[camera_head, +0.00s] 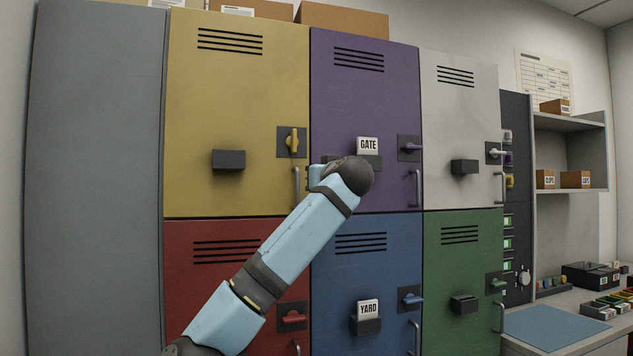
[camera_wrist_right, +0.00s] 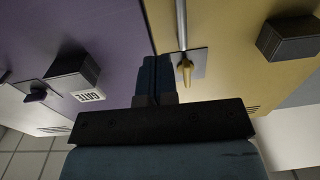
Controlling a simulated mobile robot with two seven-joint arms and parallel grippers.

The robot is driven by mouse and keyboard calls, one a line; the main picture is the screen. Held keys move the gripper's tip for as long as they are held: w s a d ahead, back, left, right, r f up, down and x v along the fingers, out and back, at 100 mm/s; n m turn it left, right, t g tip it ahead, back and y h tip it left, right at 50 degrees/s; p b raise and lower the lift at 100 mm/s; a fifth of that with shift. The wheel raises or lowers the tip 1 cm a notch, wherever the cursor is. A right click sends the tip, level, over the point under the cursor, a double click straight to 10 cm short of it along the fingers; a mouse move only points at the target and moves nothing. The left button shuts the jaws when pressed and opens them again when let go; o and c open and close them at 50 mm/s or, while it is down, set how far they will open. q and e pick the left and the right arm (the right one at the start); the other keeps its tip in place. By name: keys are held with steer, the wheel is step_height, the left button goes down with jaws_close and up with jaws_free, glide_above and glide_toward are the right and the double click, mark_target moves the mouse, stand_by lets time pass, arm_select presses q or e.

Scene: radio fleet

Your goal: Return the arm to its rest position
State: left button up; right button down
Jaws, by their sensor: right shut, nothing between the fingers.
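My right gripper (camera_wrist_right: 157,62) shows in the right wrist view. Its two fingers are together with nothing between them, in front of the locker doors near the line between the purple door (camera_wrist_right: 95,32) and the yellow door (camera_wrist_right: 225,85). The yellow latch (camera_wrist_right: 185,72) is just right of the fingertips in that view; I cannot tell how far apart they are. In the head view one light-blue arm of mine (camera_head: 304,237) rises across the lockers, its dark rounded joint in front of the purple door. No fingers show there. My left gripper is not in view.
The yellow (camera_head: 238,95), purple (camera_head: 363,95), white (camera_head: 458,120), red (camera_head: 230,290), blue (camera_head: 367,275) and green (camera_head: 462,260) lockers are closed. The GATE card (camera_head: 368,146) and YARD card (camera_head: 368,309) stand in door holders. A counter with a blue mat (camera_head: 555,327) is at right.

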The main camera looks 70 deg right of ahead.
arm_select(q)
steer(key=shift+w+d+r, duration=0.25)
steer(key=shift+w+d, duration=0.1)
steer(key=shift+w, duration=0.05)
arm_select(e)
steer(key=v, duration=0.5)
steer(key=shift+a+f, duration=0.2)
steer(key=shift+a, duration=0.05)
steer(key=shift+w, duration=0.1)
